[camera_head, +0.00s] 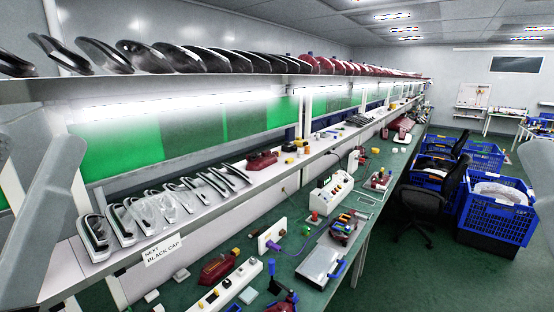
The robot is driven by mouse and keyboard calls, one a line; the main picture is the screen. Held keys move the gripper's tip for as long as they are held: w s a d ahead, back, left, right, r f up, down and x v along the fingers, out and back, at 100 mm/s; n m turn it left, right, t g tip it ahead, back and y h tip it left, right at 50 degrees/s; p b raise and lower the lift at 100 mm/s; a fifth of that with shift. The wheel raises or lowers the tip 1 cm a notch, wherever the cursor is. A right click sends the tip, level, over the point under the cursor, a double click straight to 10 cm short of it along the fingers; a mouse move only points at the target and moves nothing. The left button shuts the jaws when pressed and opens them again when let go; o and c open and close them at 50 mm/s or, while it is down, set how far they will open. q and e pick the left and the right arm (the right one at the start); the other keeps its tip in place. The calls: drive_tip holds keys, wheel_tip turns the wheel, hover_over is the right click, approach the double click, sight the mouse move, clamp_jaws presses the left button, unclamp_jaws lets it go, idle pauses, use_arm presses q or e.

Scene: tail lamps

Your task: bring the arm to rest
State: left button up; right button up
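A grey link of my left arm (45,185) stands at the left edge of the head view, in front of the shelf. A grey piece at the right edge (540,165) looks like part of my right arm. Neither gripper shows in this view, so I cannot see whether they hold anything. Dark and clear lamp covers (150,57) and red tail lamps (335,66) stand in a row on the upper shelf. Several clear-and-black lamp parts (160,210) lean in a row on the middle shelf. A red lamp part (218,268) lies on the green bench.
The green bench (345,235) carries a white control box (331,196), a silver plate fixture (320,264), a white power strip (230,288) and tools. A black chair (428,205) and blue crates (495,218) stand right of it. Green floor (395,270) is clear in front.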

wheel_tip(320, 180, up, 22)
drive_tip(key=p, duration=1.7)
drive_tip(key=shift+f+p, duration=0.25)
drive_tip(key=shift+p, duration=0.15)
